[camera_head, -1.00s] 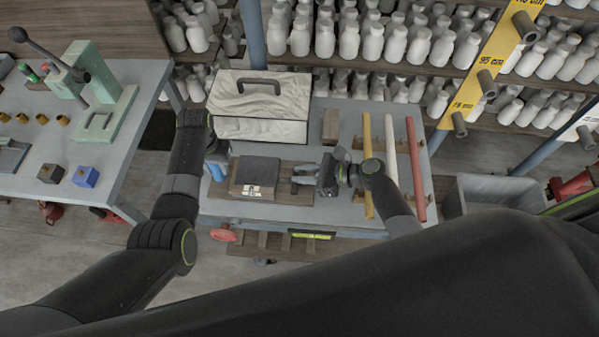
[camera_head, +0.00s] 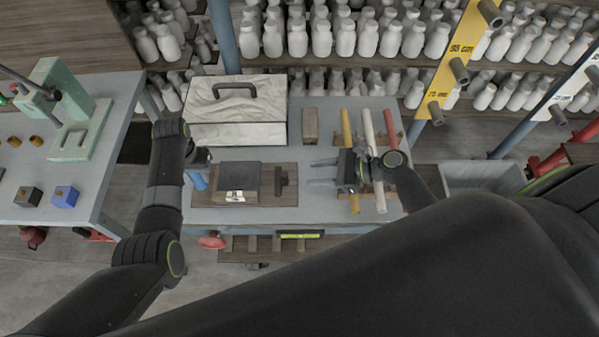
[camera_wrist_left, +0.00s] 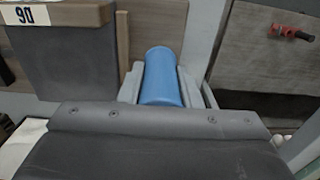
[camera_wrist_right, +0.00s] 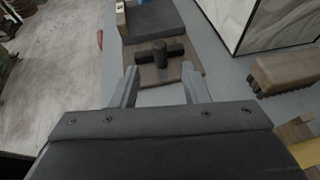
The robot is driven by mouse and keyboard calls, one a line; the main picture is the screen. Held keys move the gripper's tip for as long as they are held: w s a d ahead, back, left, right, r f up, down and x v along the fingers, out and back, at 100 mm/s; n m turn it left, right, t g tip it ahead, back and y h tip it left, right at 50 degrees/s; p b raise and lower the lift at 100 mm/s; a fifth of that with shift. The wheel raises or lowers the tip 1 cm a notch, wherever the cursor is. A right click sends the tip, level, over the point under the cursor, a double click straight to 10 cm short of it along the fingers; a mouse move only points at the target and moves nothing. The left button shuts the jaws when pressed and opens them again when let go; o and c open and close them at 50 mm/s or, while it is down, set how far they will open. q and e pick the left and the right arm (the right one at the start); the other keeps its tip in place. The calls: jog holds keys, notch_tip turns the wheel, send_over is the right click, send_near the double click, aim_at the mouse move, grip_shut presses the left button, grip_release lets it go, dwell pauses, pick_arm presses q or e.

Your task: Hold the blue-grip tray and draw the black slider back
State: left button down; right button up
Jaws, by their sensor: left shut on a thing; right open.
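The tray (camera_head: 218,199) is a flat brown wooden board on the grey bench, with a blue grip (camera_head: 198,182) at its left end. The grip also shows in the left wrist view (camera_wrist_left: 161,78). My left gripper (camera_head: 201,170) is shut around it, one finger on each side. The black slider (camera_head: 281,181) is a dark T-shaped piece at the tray's right end, right of a dark block with a white label (camera_head: 239,177). It is clear in the right wrist view (camera_wrist_right: 158,53). My right gripper (camera_head: 311,172) is open and empty, right of the slider and apart from it.
A marbled box with a handle (camera_head: 237,110) stands behind the tray. Yellow, white and red rods (camera_head: 389,124) lie on the right, near my right arm. A side table (camera_head: 97,185) stands on the left.

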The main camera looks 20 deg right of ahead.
pick_arm(q)
jog(key=shift+a, duration=0.1)
pick_arm(e)
jog(key=shift+v, duration=1.35)
pick_arm(q)
jog(key=c, duration=1)
grip_release()
jog(key=shift+w, duration=0.1)
jog(key=shift+o, duration=0.2)
pick_arm(e)
jog(key=shift+w, duration=0.1)
pick_arm(q)
jog(key=shift+r, duration=0.1)
